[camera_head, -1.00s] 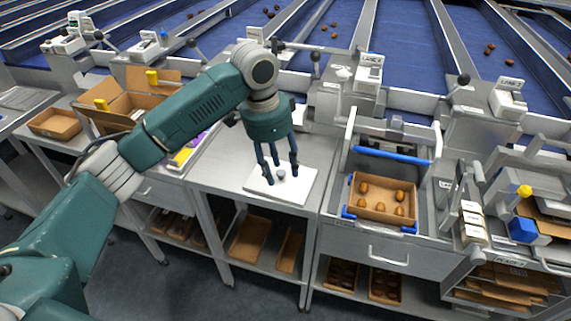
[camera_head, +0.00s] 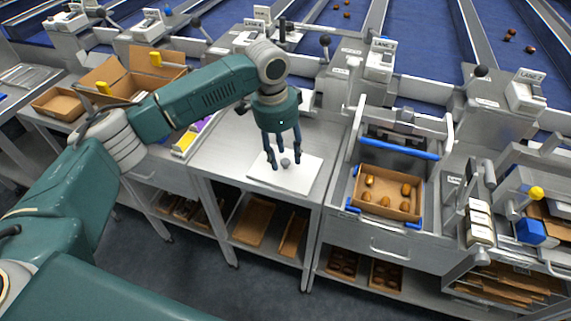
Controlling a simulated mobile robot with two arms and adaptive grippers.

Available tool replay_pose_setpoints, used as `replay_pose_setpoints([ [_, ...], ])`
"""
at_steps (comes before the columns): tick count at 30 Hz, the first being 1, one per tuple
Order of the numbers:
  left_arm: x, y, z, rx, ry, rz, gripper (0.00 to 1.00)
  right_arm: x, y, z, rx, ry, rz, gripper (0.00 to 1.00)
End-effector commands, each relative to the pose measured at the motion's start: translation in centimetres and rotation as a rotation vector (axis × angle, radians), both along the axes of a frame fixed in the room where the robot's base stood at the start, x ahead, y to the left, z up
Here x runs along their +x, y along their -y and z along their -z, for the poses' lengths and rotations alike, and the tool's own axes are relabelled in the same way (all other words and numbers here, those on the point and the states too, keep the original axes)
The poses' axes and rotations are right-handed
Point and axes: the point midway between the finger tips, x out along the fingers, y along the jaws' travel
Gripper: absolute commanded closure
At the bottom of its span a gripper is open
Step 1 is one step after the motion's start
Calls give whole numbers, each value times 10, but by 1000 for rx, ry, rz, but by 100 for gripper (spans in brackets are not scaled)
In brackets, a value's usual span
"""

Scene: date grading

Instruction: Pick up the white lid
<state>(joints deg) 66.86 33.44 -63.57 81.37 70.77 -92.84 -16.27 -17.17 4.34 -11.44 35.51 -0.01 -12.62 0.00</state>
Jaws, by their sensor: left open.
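The white lid (camera_head: 301,178) is a flat square plate with a small dark grey round knob (camera_head: 285,162) at its middle. It lies flat on the grey metal table, left of the box station. My left gripper (camera_head: 284,166) points down over the lid from above, with its dark fingers spread around the knob. The fingers hide part of the lid. I cannot tell whether the fingertips touch it. My right gripper is not in view.
An open cardboard box (camera_head: 358,199) with several brown dates sits in the blue-cornered station on the right. Open cartons (camera_head: 145,72) stand at the left. The metal table (camera_head: 232,150) around the lid is mostly clear. Blue sorting lanes run behind.

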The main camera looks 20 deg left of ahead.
Motion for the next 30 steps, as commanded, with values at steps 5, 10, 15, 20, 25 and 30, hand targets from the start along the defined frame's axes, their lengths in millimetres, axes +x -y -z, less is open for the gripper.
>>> replay_pose_setpoints([
  [5,1,2,15,-1,1,2,57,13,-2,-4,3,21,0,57],
  [10,1,2,16,0,2,2,57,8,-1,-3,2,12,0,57],
  [15,1,2,16,0,2,2,83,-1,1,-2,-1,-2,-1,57],
  [20,1,2,16,0,1,1,99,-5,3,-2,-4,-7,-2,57],
  [25,1,2,15,0,1,1,99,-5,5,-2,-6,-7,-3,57],
  [30,1,2,14,-1,2,1,99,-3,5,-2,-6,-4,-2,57],
])
